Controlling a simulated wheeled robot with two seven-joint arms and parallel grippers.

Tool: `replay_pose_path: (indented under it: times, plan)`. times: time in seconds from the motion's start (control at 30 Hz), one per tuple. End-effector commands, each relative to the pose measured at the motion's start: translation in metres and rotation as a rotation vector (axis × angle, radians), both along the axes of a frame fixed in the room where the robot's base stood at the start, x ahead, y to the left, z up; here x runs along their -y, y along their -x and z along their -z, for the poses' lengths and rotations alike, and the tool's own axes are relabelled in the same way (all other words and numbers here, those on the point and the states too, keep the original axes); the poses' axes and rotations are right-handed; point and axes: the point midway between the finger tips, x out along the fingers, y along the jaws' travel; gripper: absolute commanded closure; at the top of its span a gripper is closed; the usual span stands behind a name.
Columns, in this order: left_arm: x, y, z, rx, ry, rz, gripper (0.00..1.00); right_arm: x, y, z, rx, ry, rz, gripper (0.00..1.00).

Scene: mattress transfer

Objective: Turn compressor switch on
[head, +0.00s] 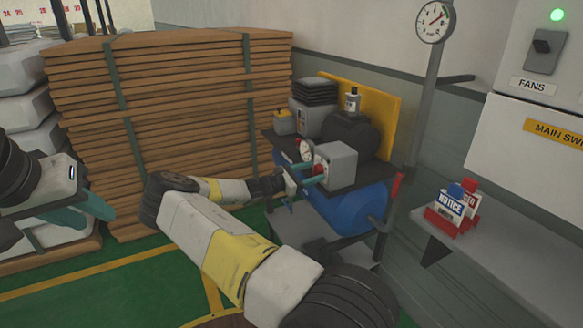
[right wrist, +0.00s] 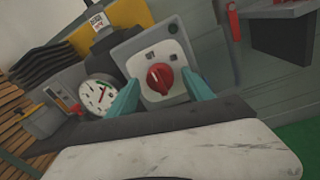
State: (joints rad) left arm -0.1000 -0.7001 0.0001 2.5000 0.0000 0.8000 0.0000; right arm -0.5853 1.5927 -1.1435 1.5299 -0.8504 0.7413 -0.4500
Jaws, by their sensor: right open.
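The compressor (head: 345,205) has a blue tank and stands beyond my right arm. Its switch is a red rotary knob (right wrist: 160,78) on a pale plate on the front of a grey box (head: 338,163). In the right wrist view the knob's pointer ridge is tilted, and small marks sit above it. My right gripper (head: 309,176) is open, with its teal fingers on either side of the knob; I cannot tell if they touch it. In the right wrist view its fingertips (right wrist: 160,80) flank the knob. My left gripper (head: 90,208) hangs at the left, away from the compressor.
A pressure gauge (right wrist: 97,94) sits close left of the grey box. A stack of brown boards (head: 180,110) stands behind my arm.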

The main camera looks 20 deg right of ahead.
Motion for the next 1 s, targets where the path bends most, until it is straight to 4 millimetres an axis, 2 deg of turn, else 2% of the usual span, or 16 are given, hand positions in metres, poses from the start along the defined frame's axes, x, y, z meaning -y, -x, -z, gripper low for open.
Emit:
replay_pose_path:
  times: [0.23,0.53,0.77,1.0]
  plan:
    - [0.0000,0.0000,0.0000,0.000,0.000,0.000,0.67,0.0007,-0.0003,0.0000,0.001,0.000,0.000,0.42]
    - [0.0000,0.0000,0.0000,0.000,0.000,0.000,0.67,0.0005,-0.0003,0.0000,0.001,-0.001,0.000,1.00]
    - [0.0000,0.0000,0.0000,0.000,0.000,0.000,0.67,0.0004,-0.0003,0.0001,0.018,-0.002,-0.001,1.00]
    - [0.0000,0.0000,0.0000,0.000,0.000,0.000,0.67,0.0002,-0.0003,0.0004,0.119,-0.010,-0.001,1.00]
